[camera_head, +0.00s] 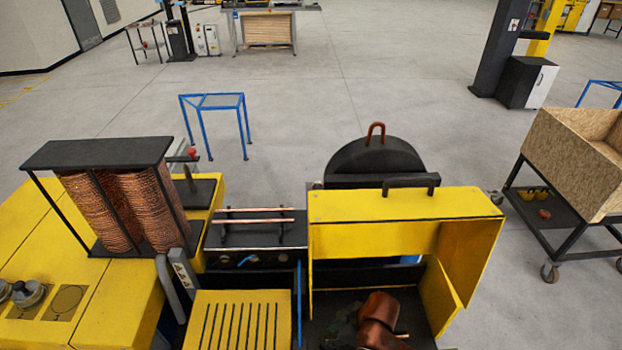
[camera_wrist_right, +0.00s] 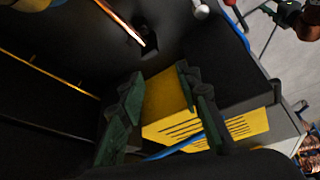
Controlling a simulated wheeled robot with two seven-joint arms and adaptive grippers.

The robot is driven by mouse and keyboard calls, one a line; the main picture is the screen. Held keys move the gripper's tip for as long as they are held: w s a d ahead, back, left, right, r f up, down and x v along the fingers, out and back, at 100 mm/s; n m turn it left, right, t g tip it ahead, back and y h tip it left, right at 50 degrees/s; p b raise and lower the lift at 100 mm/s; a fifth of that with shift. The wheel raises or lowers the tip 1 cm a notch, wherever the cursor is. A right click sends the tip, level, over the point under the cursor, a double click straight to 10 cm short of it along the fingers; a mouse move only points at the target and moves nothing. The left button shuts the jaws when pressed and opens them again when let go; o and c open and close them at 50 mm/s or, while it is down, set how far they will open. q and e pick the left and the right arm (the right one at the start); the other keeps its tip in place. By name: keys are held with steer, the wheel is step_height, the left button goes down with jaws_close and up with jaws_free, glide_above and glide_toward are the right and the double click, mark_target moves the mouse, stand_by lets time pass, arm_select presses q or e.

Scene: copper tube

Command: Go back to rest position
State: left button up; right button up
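My right gripper (camera_head: 342,322) is low in the dark inside of the yellow-framed box in the head view, at the end of my copper-coloured arm. In the right wrist view its dark green fingers (camera_wrist_right: 160,110) stand apart with nothing between them. Beyond the fingers lie dark walls and the yellow slotted panel (camera_wrist_right: 220,128). A copper tube (camera_wrist_right: 122,22) runs in from the top left of that view, clear of the fingers. Two copper tubes (camera_head: 255,210) lie across the black rack in the head view. My left gripper is not in view.
The yellow hood (camera_head: 400,204) with its side panel (camera_head: 467,255) closely surrounds my right arm. The slotted panel (camera_head: 238,322) and a thin blue rod (camera_head: 298,300) stand left of it. Copper coils (camera_head: 115,210) stand at left. Open floor (camera_head: 330,90) lies behind; a wooden bin (camera_head: 562,150) stands right.

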steer(key=d+m, duration=0.2)
steer(key=s+d+f+m+t, duration=0.1)
steer(key=d, duration=0.2)
steer(key=s+d+f+m+t, duration=0.1)
steer(key=d+m, duration=0.1)
steer(key=shift+s+d+f+m, duration=0.1)
steer(key=shift+d+f+m, duration=0.2)
steer(key=shift+d, duration=0.1)
steer(key=s+d+f+m+h, duration=0.35)
steer(key=s+d, duration=0.45)
steer(key=d, duration=0.3)
steer(key=s+d+f+m+h, duration=0.2)
steer(key=s+d+m, duration=0.4)
steer(key=d, duration=0.5)
step_height(320, 180, down, 38)
steer(key=s+a+n+g+b, duration=0.2)
steer(key=s+b, duration=0.1)
steer(key=b, duration=0.6)
steer(key=s+f+b, duration=0.3)
steer(key=s+f, duration=0.6)
steer(key=f, duration=0.3)
steer(key=s+f+g+b, duration=0.1)
steer(key=s+f+b, duration=0.3)
steer(key=s+f, duration=0.6)
step_height(320, 180, down, 3)
steer(key=shift+r+y, duration=0.2)
steer(key=shift+y, duration=0.15)
steer(key=shift+n, duration=0.25)
